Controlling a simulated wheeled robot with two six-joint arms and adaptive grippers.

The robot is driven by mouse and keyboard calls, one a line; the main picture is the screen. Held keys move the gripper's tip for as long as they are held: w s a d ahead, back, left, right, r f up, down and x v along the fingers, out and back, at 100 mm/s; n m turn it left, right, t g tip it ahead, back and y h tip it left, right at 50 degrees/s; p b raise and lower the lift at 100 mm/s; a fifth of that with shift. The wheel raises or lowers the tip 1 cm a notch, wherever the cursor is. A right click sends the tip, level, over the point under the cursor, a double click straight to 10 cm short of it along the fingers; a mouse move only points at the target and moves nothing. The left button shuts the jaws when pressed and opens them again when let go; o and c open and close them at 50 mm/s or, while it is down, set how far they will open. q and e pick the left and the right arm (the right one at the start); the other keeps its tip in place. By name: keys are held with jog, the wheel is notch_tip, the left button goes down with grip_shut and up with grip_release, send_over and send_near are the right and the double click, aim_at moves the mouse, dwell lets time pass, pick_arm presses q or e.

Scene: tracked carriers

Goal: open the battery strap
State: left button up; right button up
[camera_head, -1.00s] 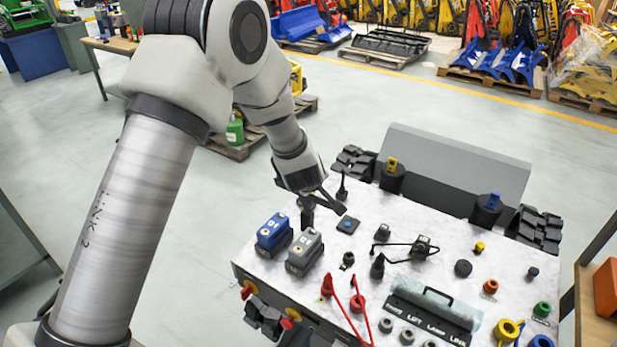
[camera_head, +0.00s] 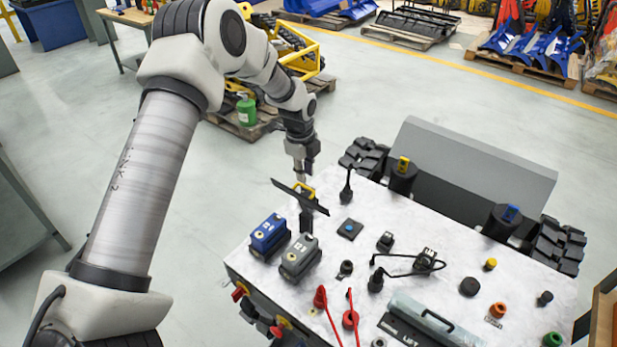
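A thin black bar (camera_head: 283,187) with a yellow loop handle (camera_head: 308,192) stands tilted on a black post behind the batteries; it looks like the battery strap. A blue battery (camera_head: 268,234) and a grey battery (camera_head: 300,257) stand side by side at the left of the white tabletop. My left gripper (camera_head: 301,180) points down at the yellow handle and overlaps it. Whether it touches the handle, and whether its narrow fingers are shut, is too small to tell. My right gripper is not in view.
The white tabletop (camera_head: 408,215) carries a small black pad (camera_head: 350,229), a cabled black connector (camera_head: 427,261), red leads (camera_head: 351,320) and several coloured caps. Black posts (camera_head: 402,176) and a grey panel (camera_head: 478,170) line its back edge.

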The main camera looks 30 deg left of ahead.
aim_at(307, 188)
pick_arm(q)
jog(key=f, duration=0.2)
jog(key=w+f+p, duration=0.1)
jog(key=f, duration=0.2)
jog(key=shift+w+f, duration=0.15)
jog(key=shift+s+r, duration=0.25)
jog(key=shift+s, duration=0.05)
grip_shut()
jog(key=shift+s+d, duration=0.1)
